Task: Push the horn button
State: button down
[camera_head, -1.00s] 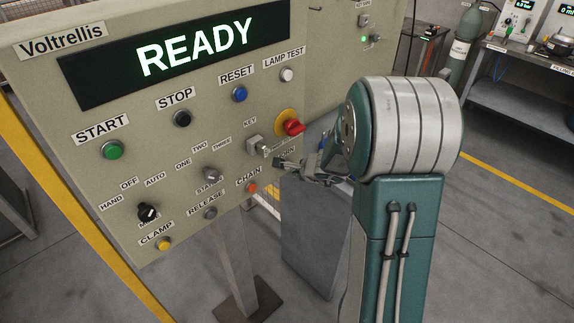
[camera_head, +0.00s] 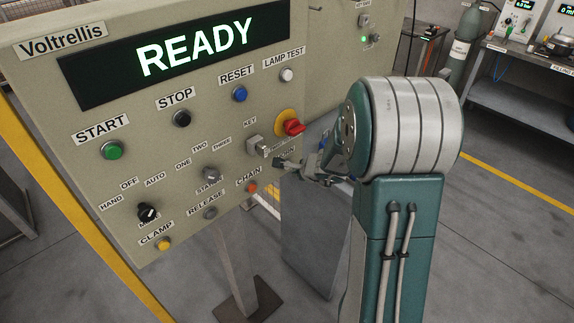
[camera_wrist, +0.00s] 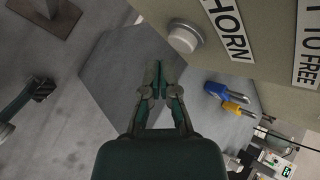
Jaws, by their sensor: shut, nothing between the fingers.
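The horn button is a pale round button (camera_wrist: 184,38) in a collar on the beige panel, beside the HORN label (camera_wrist: 228,28) in the wrist view. My gripper (camera_wrist: 158,66) is shut and empty. Its fingertips show below and left of the button in that view, apart from it, with grey floor and a grey box behind them.
The panel (camera_head: 110,195) carries several other controls. Close to my gripper are the red emergency knob (camera_head: 293,127), the key switch (camera_head: 258,147) and the orange CHAIN button (camera_head: 251,188). A grey box (camera_head: 315,235) stands below. Blue and yellow padlocks (camera_wrist: 222,93) hang nearby.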

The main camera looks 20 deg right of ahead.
jog(key=shift+w, duration=0.1)
jog(key=shift+w+a, duration=0.2)
jog(key=shift+w, duration=0.1)
jog(key=shift+w+a+r, duration=0.1)
jog(key=shift+w+a, duration=0.05)
jog(key=shift+w, duration=0.3)
dwell(1.1)
jog(key=shift+s, duration=0.1)
jog(key=shift+s+d, duration=0.35)
jog(key=shift+s, duration=0.45)
jog(key=shift+s, duration=0.1)
jog(key=s, duration=0.1)
jog(key=s+d, duration=0.1)
jog(key=s, duration=0.1)
jog(key=s+d, duration=0.1)
jog(key=s, duration=0.1)
jog(key=shift+s, duration=0.25)
dwell(0.6)
